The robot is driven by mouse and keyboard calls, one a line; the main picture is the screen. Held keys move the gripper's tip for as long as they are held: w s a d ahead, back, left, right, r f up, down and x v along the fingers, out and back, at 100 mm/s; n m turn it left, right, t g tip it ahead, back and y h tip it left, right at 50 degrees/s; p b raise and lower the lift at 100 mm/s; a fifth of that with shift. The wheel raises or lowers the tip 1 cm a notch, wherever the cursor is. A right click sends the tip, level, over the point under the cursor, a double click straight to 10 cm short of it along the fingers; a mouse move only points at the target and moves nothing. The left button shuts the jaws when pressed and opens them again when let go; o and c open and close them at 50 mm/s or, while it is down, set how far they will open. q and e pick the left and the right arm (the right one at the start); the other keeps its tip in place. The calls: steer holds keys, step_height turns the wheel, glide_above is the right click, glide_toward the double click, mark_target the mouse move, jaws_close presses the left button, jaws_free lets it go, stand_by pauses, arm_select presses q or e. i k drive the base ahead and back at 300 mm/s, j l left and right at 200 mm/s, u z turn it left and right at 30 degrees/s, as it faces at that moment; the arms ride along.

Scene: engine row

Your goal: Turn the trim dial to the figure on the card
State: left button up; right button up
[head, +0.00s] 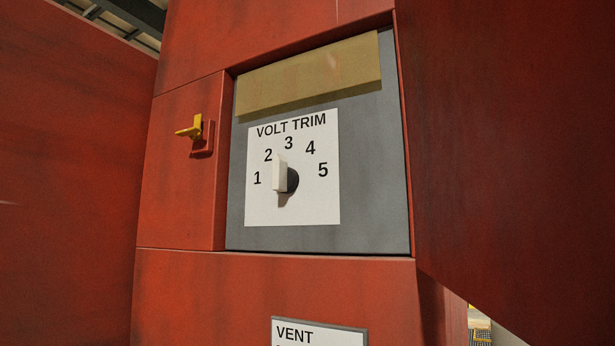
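The trim dial (280,174) has a pale bar-shaped handle standing out from a dark round base. It sits on a white plate (307,207) headed VOLT TRIM with figures 1 to 5 in an arc. The handle stands near upright, its top beside the 2 and left of the 3. The view is slanted, so I cannot tell exactly which figure it points at. I see no card with a single figure. Neither of my grippers is in view.
The plate is on a grey panel (375,180) recessed in a red cabinet. A blank tan strip (310,75) crosses its top. A yellow latch (190,130) is at left. Large red panels flank both sides. A partly cut-off VENT sign (320,334) is below.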

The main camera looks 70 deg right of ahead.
mark_target(286, 179)
steer(key=z, duration=0.45)
steer(key=i+j+z, duration=0.1)
steer(key=z, duration=0.35)
steer(key=j+z, duration=0.1)
steer(key=z, duration=0.35)
steer(key=j+z, duration=0.1)
steer(key=z, duration=0.35)
steer(key=i, duration=0.05)
